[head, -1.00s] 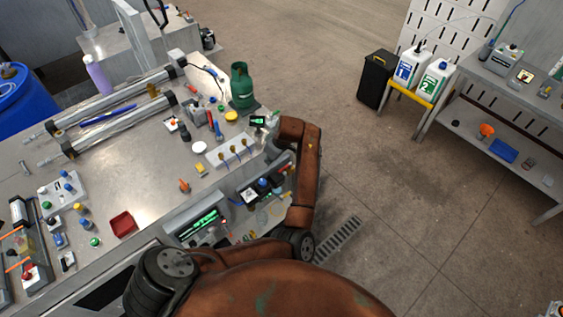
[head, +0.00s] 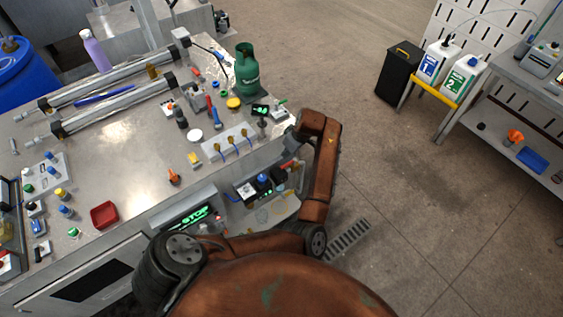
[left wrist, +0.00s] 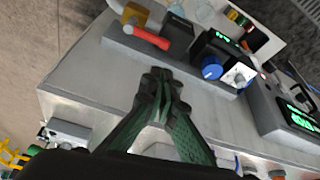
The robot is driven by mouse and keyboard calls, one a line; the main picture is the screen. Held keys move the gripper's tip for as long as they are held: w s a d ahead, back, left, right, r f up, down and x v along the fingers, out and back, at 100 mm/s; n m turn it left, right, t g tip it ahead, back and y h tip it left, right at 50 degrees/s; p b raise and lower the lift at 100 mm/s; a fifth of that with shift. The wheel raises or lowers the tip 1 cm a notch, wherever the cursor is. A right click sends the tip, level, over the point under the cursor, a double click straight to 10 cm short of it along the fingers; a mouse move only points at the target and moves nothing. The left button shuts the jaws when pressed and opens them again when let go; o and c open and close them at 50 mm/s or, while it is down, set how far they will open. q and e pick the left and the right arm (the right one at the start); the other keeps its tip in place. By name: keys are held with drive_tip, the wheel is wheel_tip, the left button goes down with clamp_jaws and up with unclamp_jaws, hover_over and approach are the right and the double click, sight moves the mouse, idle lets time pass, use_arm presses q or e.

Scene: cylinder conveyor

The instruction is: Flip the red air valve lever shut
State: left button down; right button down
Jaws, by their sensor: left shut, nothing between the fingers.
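The red lever (left wrist: 147,37) shows in the left wrist view. It is attached to a brass valve body (left wrist: 130,15) on a grey panel. It also shows small in the head view (head: 289,164), under my left arm. My left gripper (left wrist: 163,80) is shut and empty, its green-black fingertips pointing toward the panel. In the picture they are just below the lever, apart from it. In the head view the gripper (head: 287,146) is partly hidden beside the bench's right edge. My right gripper is out of view.
Beside the lever are a dark box (left wrist: 177,32), a blue knob (left wrist: 211,69) and a green-lit display (left wrist: 297,112). Open floor (head: 400,200) lies right.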

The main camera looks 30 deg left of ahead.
use_arm(q)
drive_tip(key=shift+x, duration=4.95)
drive_tip(key=shift+s, duration=0.1)
